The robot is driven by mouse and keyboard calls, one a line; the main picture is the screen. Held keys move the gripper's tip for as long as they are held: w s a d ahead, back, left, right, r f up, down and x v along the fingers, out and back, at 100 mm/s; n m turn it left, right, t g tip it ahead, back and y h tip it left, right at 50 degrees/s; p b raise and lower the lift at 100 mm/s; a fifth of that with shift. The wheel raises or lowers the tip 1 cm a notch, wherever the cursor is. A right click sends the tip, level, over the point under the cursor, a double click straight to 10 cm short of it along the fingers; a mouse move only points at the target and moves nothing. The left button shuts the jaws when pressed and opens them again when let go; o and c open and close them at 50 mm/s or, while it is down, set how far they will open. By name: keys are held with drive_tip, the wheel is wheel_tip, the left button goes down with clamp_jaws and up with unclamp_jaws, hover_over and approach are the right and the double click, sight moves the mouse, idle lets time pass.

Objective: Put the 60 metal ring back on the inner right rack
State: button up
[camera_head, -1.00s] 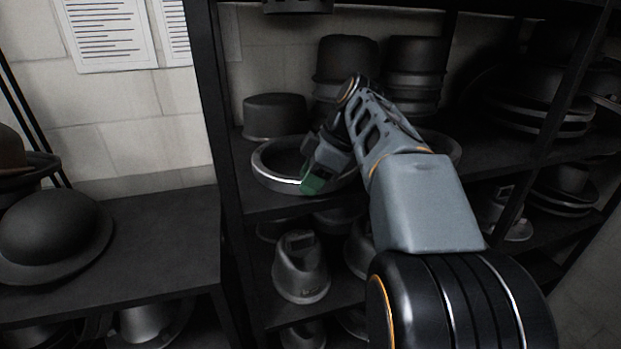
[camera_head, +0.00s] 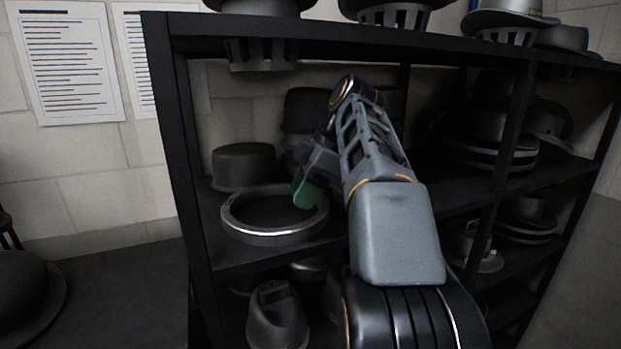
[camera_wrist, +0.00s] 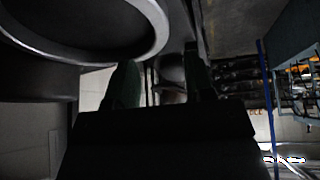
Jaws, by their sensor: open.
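A dark grey metal ring (camera_head: 270,238) lies flat on the shelf of the black rack (camera_head: 176,165), at its left end. Its size marking cannot be read. My gripper (camera_head: 306,190) has green fingertips and is at the ring's right side, overlapping the rim in the head view. In the wrist view the ring (camera_wrist: 157,32) fills the upper left, and the two fingers of my gripper (camera_wrist: 162,82) stand apart with nothing held between them. Contact with the ring cannot be told. My arm hides the shelf to the right of the ring.
A dark hat block (camera_head: 243,165) stands right behind the ring. A shelf board (camera_head: 330,36) runs above. More blocks (camera_head: 275,312) fill the shelf below. Stacked brims (camera_head: 490,155) sit to the right. A table (camera_head: 130,285) with a dark hat is at the left.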

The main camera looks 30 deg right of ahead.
drive_tip(key=shift+v, duration=1.4)
drive_tip(key=shift+f, duration=0.1)
